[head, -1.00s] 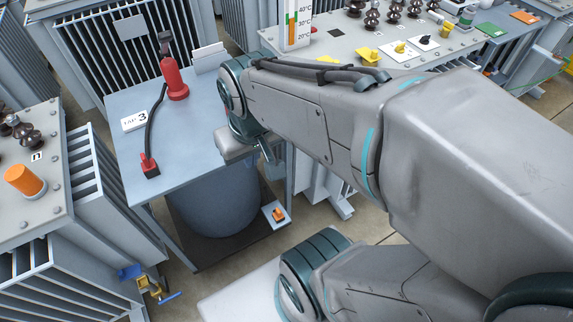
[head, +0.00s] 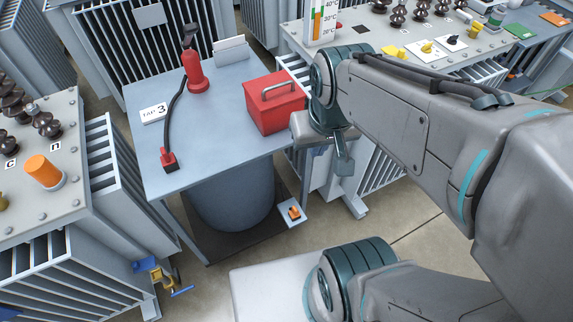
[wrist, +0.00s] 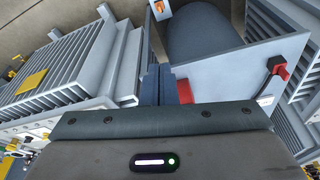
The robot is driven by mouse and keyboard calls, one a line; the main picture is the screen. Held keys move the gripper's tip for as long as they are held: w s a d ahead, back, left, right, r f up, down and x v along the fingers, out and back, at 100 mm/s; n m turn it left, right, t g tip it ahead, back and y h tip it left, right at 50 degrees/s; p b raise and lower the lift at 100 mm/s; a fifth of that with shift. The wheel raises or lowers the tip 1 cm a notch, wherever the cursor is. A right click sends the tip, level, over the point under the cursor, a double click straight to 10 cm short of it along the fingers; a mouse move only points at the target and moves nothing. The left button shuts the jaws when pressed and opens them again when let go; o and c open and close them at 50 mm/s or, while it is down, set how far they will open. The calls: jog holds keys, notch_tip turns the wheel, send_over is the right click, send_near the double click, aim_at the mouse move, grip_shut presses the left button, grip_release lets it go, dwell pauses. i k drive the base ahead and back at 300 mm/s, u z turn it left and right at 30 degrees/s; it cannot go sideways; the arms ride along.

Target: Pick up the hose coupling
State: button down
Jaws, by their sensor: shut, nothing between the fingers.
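No part is clearly marked as the hose coupling, and I cannot tell which one it is. A black hose (head: 174,108) runs on the blue-grey table (head: 215,130) from a red cylinder (head: 195,72) to a small red and black end piece (head: 168,159), which also shows in the wrist view (wrist: 276,66). A small orange part (head: 294,212) sits on a white plate on the low shelf; it also shows in the wrist view (wrist: 159,6). My gripper (head: 345,165) is shut and empty beside the table's right edge, apart from these parts. Its fingers show in the wrist view (wrist: 158,85).
A red toolbox (head: 275,103) stands on the table's right side, close to my gripper. A dark drum (head: 232,195) stands under the table. Finned transformers surround it, one with an orange cap (head: 44,171) at left. A blue and brass valve (head: 157,277) sticks out low at left.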

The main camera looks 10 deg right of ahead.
aim_at(295, 213)
jog(key=z, duration=2.05)
jog(key=k, duration=0.8)
jog(key=u, duration=1.4)
jog(key=i, duration=0.5)
jog(key=z, duration=0.1)
